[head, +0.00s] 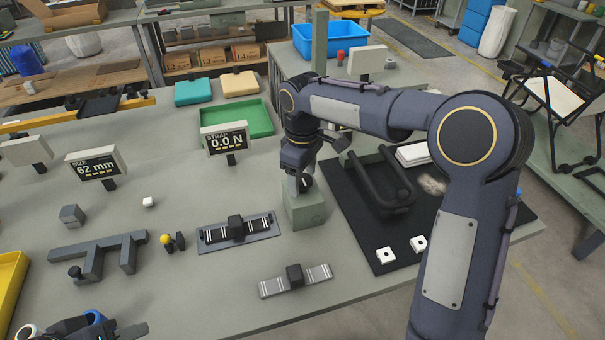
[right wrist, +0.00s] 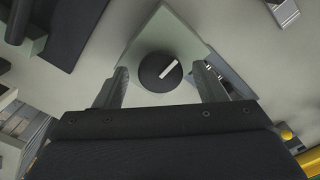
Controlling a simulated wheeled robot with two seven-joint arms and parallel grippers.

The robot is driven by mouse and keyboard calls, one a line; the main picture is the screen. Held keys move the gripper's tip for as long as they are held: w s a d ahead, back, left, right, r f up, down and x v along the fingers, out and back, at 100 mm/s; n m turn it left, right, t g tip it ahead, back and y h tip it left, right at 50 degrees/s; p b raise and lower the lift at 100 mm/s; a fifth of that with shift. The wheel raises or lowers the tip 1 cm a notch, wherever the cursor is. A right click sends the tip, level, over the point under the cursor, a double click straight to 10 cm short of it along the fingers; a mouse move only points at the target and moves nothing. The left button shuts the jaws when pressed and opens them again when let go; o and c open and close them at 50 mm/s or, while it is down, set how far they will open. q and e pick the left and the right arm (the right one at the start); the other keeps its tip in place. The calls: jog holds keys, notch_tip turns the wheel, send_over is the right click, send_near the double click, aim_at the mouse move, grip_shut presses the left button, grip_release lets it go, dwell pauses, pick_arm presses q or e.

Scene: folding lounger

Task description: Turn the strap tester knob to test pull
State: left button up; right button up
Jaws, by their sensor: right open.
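The strap tester is a grey-green block (head: 306,211) in the middle of the table in the head view. Its round black knob (right wrist: 160,72) with a white pointer line sits on the block's top face (right wrist: 150,38) in the right wrist view. My right gripper (head: 303,186) points down at the block and hides most of the knob in the head view. In the right wrist view its two fingers (right wrist: 160,85) stand open, one on each side of the knob, with gaps. The strap display (head: 227,139) reads 0.0 N. My left gripper (head: 75,328) shows only partly at the bottom left.
A black mat (head: 450,208) with a dark tube frame (head: 380,183) and white blocks lies right of the tester. Striped strap pieces (head: 238,231) lie left and in front. A size display (head: 96,164) reads 62 mm. A green tray (head: 240,120) stands behind.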

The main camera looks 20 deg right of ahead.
jog(key=c, duration=1)
jog(key=m+p, duration=0.1)
jog(key=m, duration=0.3)
jog(key=shift+r+m, duration=0.1)
jog(key=shift+m, duration=0.2)
jog(key=m+p, duration=0.1)
jog(key=m, duration=0.8)
jog(key=shift+p, duration=0.4)
jog(key=m, duration=0.3)
jog(key=shift+m+p, duration=0.3)
jog(key=shift+p, duration=0.05)
jog(key=m+p, duration=0.1)
jog(key=m, duration=0.5)
jog(key=shift+m, duration=0.4)
